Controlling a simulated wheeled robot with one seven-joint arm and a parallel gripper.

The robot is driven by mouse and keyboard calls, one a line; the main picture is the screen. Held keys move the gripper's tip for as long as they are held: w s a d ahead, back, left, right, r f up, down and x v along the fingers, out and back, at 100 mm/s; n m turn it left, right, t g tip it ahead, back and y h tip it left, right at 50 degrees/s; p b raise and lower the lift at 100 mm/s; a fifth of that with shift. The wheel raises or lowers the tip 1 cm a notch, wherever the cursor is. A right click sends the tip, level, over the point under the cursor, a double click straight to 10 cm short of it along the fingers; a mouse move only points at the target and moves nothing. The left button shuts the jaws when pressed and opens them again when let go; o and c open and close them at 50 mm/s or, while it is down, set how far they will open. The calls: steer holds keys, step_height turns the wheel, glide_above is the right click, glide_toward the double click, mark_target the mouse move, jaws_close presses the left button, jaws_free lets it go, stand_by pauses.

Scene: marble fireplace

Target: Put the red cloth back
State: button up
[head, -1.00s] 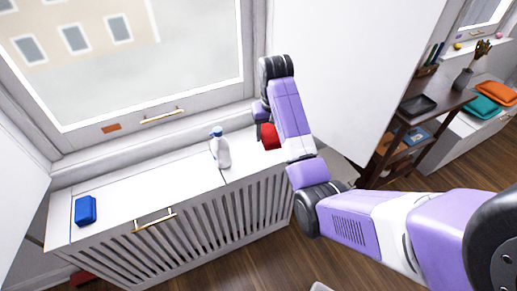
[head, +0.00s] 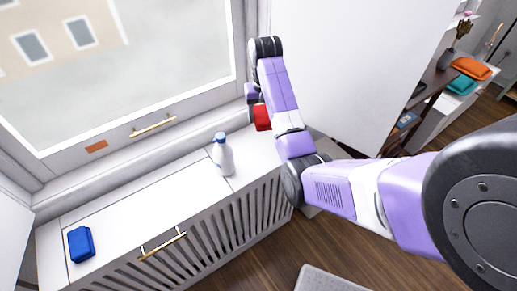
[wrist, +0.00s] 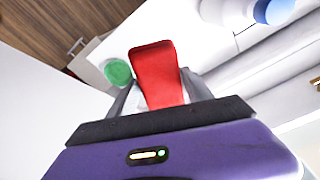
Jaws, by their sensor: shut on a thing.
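The red cloth (head: 262,117) is a folded red piece held at the end of my arm, above the right part of the white radiator cover (head: 135,205). In the wrist view the red cloth (wrist: 155,72) stands out between the two grey fingers of my gripper (wrist: 160,90), which is shut on it. In the head view my gripper (head: 252,100) is partly hidden by my own wrist. The cloth looks clear of the cover, though its exact height is hard to tell.
A white spray bottle (head: 223,158) with a blue top stands on the cover. A blue block-like item (head: 82,245) lies at the left end. A green round thing (wrist: 117,72) shows in the wrist view. A dark shelf with orange (head: 471,68) and teal (head: 462,85) folded items is right.

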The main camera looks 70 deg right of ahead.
mark_target(261, 150)
step_height(261, 150, down, 16)
steer(key=shift+r+p, duration=0.1)
steer(key=shift+p, duration=0.2)
stand_by(0.3)
steer(key=o, duration=1.3)
steer(key=r, duration=0.8)
steer(key=a+r, duration=0.1)
steer(key=r, duration=0.3)
steer(key=shift+s+a, duration=0.1)
steer(key=shift+s, duration=0.3)
